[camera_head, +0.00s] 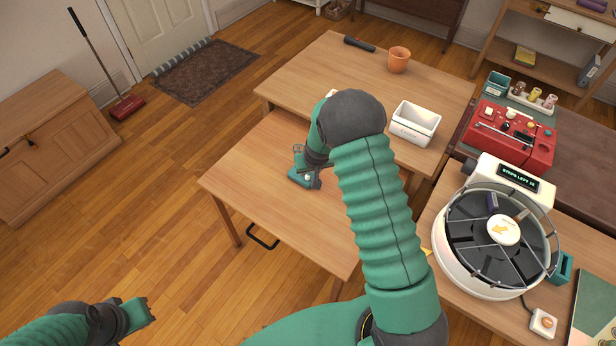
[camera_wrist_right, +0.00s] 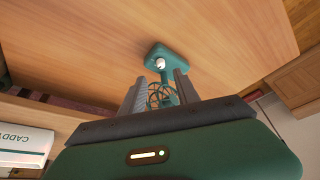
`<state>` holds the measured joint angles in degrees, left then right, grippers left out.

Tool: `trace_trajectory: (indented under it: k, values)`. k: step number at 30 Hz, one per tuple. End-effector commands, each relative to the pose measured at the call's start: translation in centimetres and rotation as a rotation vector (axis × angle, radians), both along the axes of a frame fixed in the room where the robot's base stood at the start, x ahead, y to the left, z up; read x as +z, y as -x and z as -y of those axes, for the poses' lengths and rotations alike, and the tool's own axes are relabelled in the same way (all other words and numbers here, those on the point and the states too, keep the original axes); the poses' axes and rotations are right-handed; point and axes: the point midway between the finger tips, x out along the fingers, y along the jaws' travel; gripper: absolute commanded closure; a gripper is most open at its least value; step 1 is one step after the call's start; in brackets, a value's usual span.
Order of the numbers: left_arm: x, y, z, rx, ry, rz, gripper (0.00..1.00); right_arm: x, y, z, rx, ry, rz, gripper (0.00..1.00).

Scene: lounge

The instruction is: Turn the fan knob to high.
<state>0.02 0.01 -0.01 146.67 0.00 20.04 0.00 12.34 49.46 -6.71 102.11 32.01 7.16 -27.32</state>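A small teal fan stands on the wooden table (camera_head: 255,170), partly hidden by my right arm in the head view. Its teal base (camera_head: 298,181) carries a white knob (camera_head: 307,178). In the right wrist view the base (camera_wrist_right: 178,52), white knob (camera_wrist_right: 160,63) and round wire cage (camera_wrist_right: 163,96) show ahead. My right gripper (camera_wrist_right: 158,85) is open, its two fingers on either side of the fan's cage. Contact with the fan cannot be told. The knob's setting is too small to read. My left gripper (camera_head: 142,312) is low at the left, above the floor, away from the table.
Behind is another table with a white caddy (camera_head: 414,122), an orange cup (camera_head: 399,59) and a dark cylindrical item (camera_head: 359,44). At right stand a red machine (camera_head: 510,135) and a large white drum (camera_head: 470,278). Open floor lies left of the table.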

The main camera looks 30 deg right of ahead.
Motion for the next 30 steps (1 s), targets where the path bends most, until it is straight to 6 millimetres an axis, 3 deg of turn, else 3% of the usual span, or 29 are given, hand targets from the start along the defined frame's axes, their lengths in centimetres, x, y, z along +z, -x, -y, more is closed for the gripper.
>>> trace_trajectory:
  k: [3, 7, 19, 28, 30]
  values:
    - [-0.6, 0.0, 0.0, -0.001, 0.0, 0.0, 1.0, -3.1, -1.1, 0.2, -0.001, 0.001, -0.003, 0.62]
    - [-0.9, 0.0, 0.0, -0.001, 0.0, 0.0, 1.0, -5.3, -2.0, 0.4, 0.002, 0.003, -0.002, 0.62]
    - [-1.0, 0.0, 0.0, 0.0, 0.0, 0.0, 1.0, -6.6, -2.6, 0.7, 0.001, 0.002, 0.001, 0.62]
    - [-1.0, 0.0, 0.0, -0.001, 0.0, 0.0, 1.0, -6.6, -2.6, 0.7, 0.0, 0.002, -0.001, 0.99]
    - [-1.0, 0.0, 0.0, -0.001, 0.0, 0.0, 1.0, -6.6, -2.6, 0.7, 0.0, 0.002, 0.0, 1.0]
